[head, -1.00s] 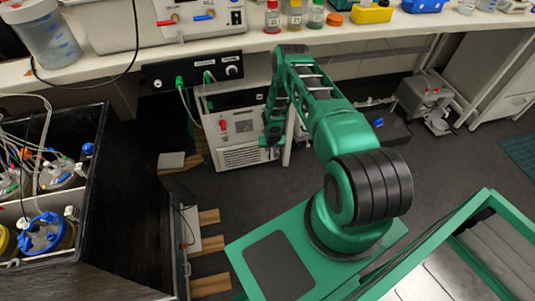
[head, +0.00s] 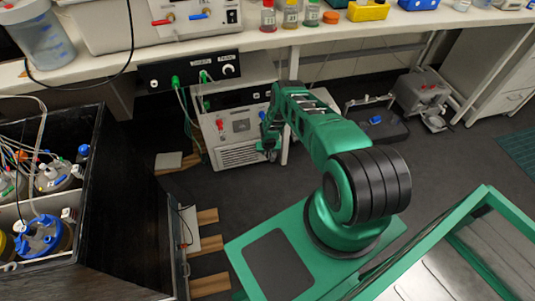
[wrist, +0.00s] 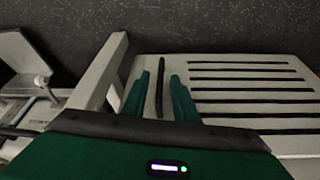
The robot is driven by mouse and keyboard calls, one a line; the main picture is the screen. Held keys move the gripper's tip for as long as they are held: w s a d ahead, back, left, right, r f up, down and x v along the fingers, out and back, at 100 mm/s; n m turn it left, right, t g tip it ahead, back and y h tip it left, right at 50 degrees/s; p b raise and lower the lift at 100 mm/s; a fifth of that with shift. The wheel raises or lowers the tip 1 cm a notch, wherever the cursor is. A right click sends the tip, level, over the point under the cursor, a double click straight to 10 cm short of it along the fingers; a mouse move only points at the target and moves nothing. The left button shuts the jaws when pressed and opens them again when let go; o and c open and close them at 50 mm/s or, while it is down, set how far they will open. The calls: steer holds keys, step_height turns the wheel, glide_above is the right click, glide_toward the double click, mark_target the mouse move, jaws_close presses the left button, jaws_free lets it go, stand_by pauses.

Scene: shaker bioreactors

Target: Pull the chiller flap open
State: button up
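The chiller (head: 240,127) is a white box with a dark top panel, standing on the floor under the bench. Its slotted front flap (wrist: 250,97) fills the right of the wrist view and looks closed. A thin dark handle bar (wrist: 160,88) stands at the flap's left side. My gripper (wrist: 160,80) is open, with one green finger on each side of the handle bar. I cannot tell whether either finger touches it. In the head view my gripper (head: 268,152) is at the chiller's right front edge, small and partly hidden by my arm.
The bench (head: 290,45) overhangs the chiller. A black box with green plugs (head: 190,71) hangs under its edge, with cables dropping beside the chiller. A dark open cabinet (head: 130,195) with bottles stands at the left. Floor in front of the chiller is clear.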

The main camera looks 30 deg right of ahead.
steer(key=shift+f, duration=0.1)
jaws_close()
stand_by(1.5)
